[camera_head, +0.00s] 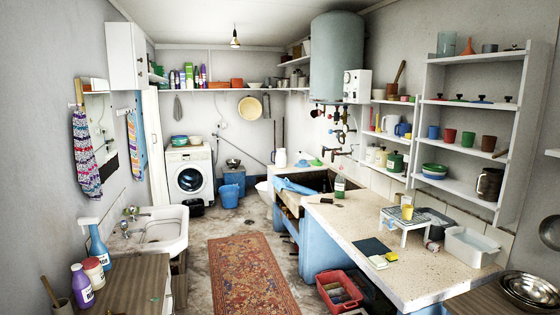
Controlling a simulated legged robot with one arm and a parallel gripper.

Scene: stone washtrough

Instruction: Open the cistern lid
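I cannot make out a cistern lid for certain. A large grey-green cylindrical tank (337,60) hangs high on the right wall, with a white box (357,86) beside it and pipes and taps below. Its top is near the ceiling and shows no clear lid. A white rounded fixture, perhaps a toilet bowl (262,190), is partly hidden behind the trough at the far end; no cistern shows clearly there. My gripper is not in view.
A patterned rug (250,272) lies along the middle floor. The speckled counter (345,222) and a red crate (338,290) border it on the right, the white washbasin (160,232) on the left. A blue bucket (228,196) and washing machine (189,172) stand at the back.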

